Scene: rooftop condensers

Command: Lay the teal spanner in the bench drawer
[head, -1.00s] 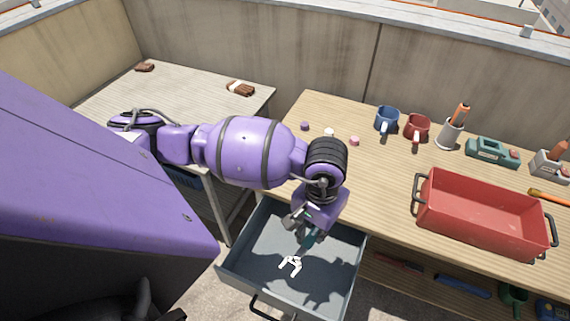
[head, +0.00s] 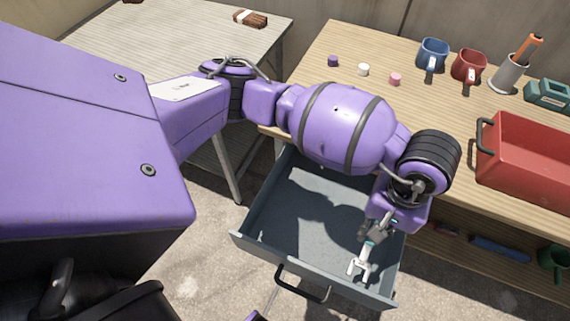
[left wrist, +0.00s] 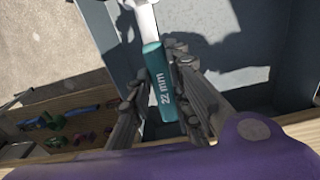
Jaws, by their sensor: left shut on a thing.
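The teal spanner has a pale open-jaw head (head: 360,265) and a teal handle marked "22 mm" (left wrist: 157,85). My left gripper (head: 376,236) is shut on the handle, with a finger on either side in the left wrist view (left wrist: 154,72). The gripper hides most of the handle in the head view. The grey bench drawer (head: 288,257) is pulled open, and its floor looks empty. The spanner shows over the drawer's front right part, head toward the front wall. I cannot tell whether it touches the drawer. My right gripper is in neither current view.
The wooden bench (head: 345,95) above the drawer holds small pucks, a blue mug (head: 432,54), a red mug (head: 468,65) and a red tray (head: 530,165). A shelf below the bench holds several tools. The drawer's left part is clear.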

